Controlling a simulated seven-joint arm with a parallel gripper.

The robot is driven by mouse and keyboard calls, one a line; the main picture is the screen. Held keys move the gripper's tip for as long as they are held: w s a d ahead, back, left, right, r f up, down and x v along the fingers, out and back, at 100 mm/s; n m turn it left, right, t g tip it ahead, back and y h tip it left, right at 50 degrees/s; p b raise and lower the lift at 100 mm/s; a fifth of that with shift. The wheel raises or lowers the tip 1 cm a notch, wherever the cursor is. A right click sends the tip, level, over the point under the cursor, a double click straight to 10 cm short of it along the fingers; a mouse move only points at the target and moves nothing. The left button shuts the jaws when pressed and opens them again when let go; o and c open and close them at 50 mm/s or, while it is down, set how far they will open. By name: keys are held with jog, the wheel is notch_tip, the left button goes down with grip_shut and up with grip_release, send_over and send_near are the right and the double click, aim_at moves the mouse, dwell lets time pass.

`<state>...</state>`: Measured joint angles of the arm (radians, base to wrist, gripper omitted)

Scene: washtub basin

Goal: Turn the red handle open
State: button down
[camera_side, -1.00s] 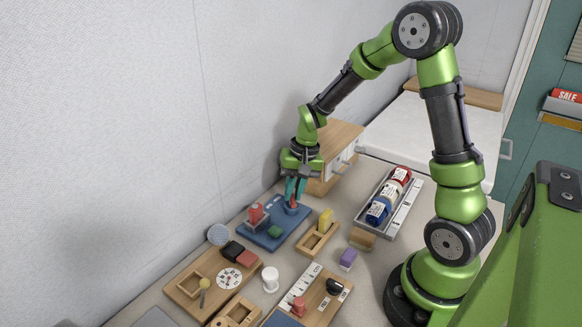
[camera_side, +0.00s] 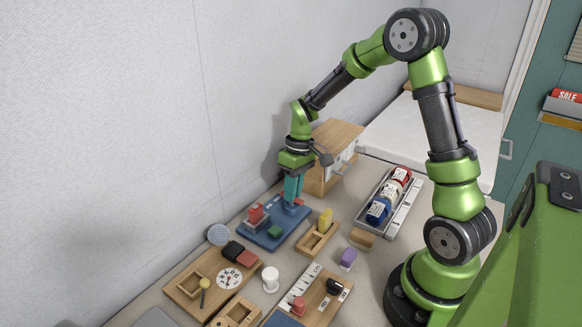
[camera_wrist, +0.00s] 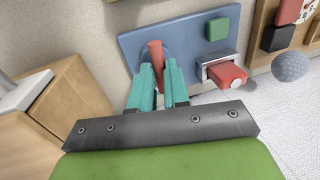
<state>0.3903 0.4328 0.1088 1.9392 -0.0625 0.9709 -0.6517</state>
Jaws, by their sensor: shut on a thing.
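The red handle (camera_wrist: 156,54) stands up from the blue board in the wrist view, between the teal fingers of my gripper (camera_wrist: 159,75). The fingers are closed around it. In the side view my gripper (camera_side: 292,190) points straight down at the far right part of the blue board (camera_side: 270,240), and the fingers mostly hide the handle. The board also shows in the wrist view (camera_wrist: 180,42). The round mount under the handle is partly hidden.
The same board carries a red piece in a grey bracket (camera_wrist: 226,73) and a green block (camera_wrist: 218,28). A wooden cabinet (camera_side: 328,165) stands close behind my gripper. A tray of bottles (camera_side: 382,212) and a yellow block in a wooden holder (camera_side: 325,220) lie to the right.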

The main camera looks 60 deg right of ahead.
jog(key=shift+n, duration=0.3)
jog(key=c, duration=1.1)
grip_release()
jog(key=d+r, duration=0.3)
jog(key=r, duration=1.3)
jog(key=shift+d+r, duration=0.15)
jog(key=shift+r, duration=0.2)
